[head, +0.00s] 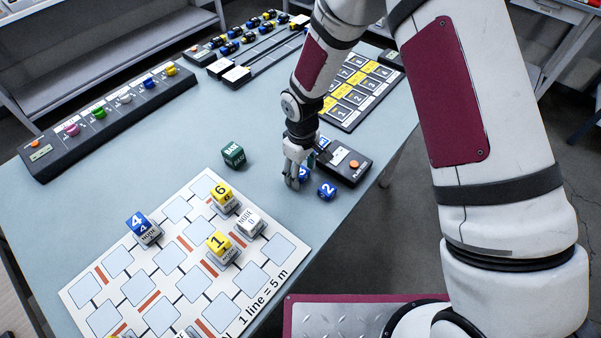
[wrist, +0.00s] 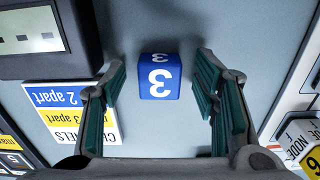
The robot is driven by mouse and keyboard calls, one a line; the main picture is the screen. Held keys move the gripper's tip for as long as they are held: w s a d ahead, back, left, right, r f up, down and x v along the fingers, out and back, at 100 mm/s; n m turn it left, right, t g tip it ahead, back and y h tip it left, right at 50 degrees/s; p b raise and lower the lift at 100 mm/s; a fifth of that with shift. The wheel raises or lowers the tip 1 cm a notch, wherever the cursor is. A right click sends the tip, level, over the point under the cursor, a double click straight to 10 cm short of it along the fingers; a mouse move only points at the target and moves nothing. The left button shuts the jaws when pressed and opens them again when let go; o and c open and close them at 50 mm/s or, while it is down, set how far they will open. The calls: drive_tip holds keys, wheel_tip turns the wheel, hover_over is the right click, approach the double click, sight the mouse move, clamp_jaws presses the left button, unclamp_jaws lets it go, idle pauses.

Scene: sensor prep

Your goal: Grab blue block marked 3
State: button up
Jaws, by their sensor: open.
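The blue block marked 3 (wrist: 159,78) sits on the table in the wrist view, between the two fingers and a little beyond their tips. My gripper also shows in the wrist view (wrist: 160,75), open, with green finger pads on either side of the block and gaps between pads and block. Whether the block stands between the tips in depth is hard to tell.
A black device with an orange button (head: 351,164) lies close behind. A green BASE block (head: 233,154) is to the left. A white grid board (head: 85,290) with several numbered blocks lies in front.

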drive_tip(key=shift+c, duration=0.6)
drive_tip(key=c, duration=1)
drive_tip(key=shift+o, duration=0.2)
